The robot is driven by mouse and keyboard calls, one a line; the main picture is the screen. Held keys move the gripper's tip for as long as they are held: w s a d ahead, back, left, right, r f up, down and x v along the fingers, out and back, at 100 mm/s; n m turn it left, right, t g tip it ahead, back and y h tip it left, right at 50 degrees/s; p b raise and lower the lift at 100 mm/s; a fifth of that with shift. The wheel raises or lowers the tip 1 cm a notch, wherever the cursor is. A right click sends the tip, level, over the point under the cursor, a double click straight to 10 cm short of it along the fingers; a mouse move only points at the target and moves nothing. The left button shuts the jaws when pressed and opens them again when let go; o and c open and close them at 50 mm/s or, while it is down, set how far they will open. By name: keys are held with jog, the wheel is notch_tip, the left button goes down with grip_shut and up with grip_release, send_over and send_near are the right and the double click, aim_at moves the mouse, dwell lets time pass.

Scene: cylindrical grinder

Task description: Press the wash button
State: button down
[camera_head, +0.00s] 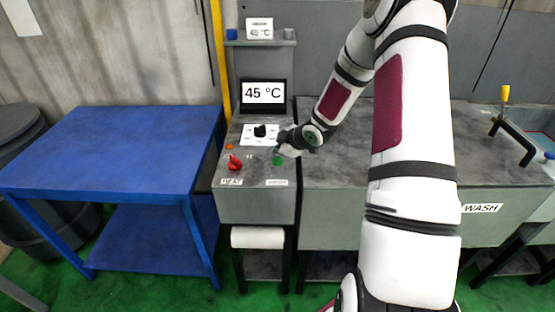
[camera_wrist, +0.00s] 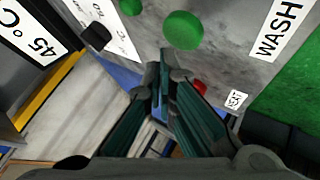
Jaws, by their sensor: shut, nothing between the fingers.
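The wash button is a round green button (camera_wrist: 183,30) beside the WASH label (camera_wrist: 280,28) in the wrist view. In the head view the green button (camera_head: 278,160) sits on the grey control panel, above a small white label (camera_head: 277,182). My gripper (camera_wrist: 165,72) is shut and empty, its fingertips together just below the green button in the wrist view. No contact with the button shows. In the head view my gripper (camera_head: 281,149) is over the panel's right side, just above the button; its fingertips are small and hard to make out.
A red knob (camera_head: 235,162), a black knob (camera_head: 260,131) and an orange light (camera_head: 229,146) share the panel. A screen (camera_head: 263,93) reading 45 °C stands behind. A blue table (camera_head: 120,145) is at the left, and a grey tank marked WASH (camera_head: 482,208) at the right.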

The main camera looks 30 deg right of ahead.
aim_at(276, 161)
jog(key=shift+f, duration=0.1)
dwell(0.3)
jog(key=shift+f, duration=0.35)
jog(key=shift+f+b, duration=0.35)
jog(key=shift+f, duration=0.25)
dwell(0.8)
jog(key=shift+r, duration=0.15)
jog(key=shift+r+p, duration=0.75)
jog(key=shift+r, duration=0.15)
jog(key=shift+s+r+p, duration=0.1)
jog(key=shift+r+p, duration=1.2)
jog(key=shift+r, duration=1.2)
